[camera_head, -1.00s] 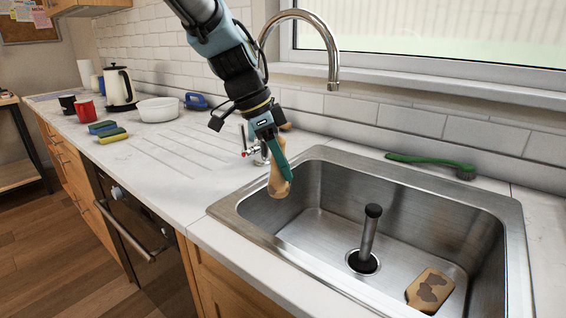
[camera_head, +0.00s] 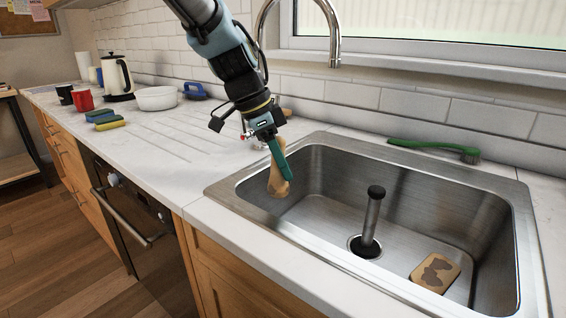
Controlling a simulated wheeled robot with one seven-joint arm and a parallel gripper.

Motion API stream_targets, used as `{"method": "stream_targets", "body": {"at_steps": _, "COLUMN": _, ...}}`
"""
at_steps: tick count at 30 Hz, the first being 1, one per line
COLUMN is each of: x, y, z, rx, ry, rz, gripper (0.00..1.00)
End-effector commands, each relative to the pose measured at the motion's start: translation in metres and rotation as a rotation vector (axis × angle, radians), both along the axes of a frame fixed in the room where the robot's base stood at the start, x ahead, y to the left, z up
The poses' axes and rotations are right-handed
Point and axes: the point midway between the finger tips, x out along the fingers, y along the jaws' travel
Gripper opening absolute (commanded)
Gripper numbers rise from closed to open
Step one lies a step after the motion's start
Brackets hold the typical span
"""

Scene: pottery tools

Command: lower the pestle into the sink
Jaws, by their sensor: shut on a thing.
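My gripper (camera_head: 281,163), with teal fingers, is shut on a tan pestle (camera_head: 276,181) and points downward. The pestle hangs steeply, its rounded lower end in view and its upper part partly hidden by the fingers. In the picture, it overlaps the left rim and inner left wall of the steel sink (camera_head: 240,195). I cannot tell its exact height over the rim or whether it touches.
A dark-capped upright tube (camera_head: 372,218) stands at the sink's drain. A tan block with dark patches (camera_head: 436,271) lies on the sink floor at the right. A green brush (camera_head: 432,147) lies behind the sink. The curved faucet (camera_head: 331,30) rises behind my arm.

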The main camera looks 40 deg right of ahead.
Motion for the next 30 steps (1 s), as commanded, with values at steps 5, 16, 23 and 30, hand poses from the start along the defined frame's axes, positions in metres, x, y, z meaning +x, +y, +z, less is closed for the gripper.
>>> {"method": "stream_targets", "body": {"at_steps": 5, "x": 0.0, "y": 0.0, "z": -0.011, "rx": 0.0, "ry": 0.0, "rz": 0.0, "gripper": 0.0}}
{"method": "stream_targets", "body": {"at_steps": 16, "x": 0.0, "y": 0.0, "z": -0.028, "rx": 0.0, "ry": 0.0, "rz": -0.001, "gripper": 0.0}}
{"method": "stream_targets", "body": {"at_steps": 23, "x": 0.0, "y": 0.0, "z": -0.039, "rx": 0.0, "ry": 0.0, "rz": 0.0, "gripper": 0.0}}
{"method": "stream_targets", "body": {"at_steps": 30, "x": 0.0, "y": 0.0, "z": -0.051, "rx": 0.0, "ry": 0.0, "rz": 0.0, "gripper": 0.0}}
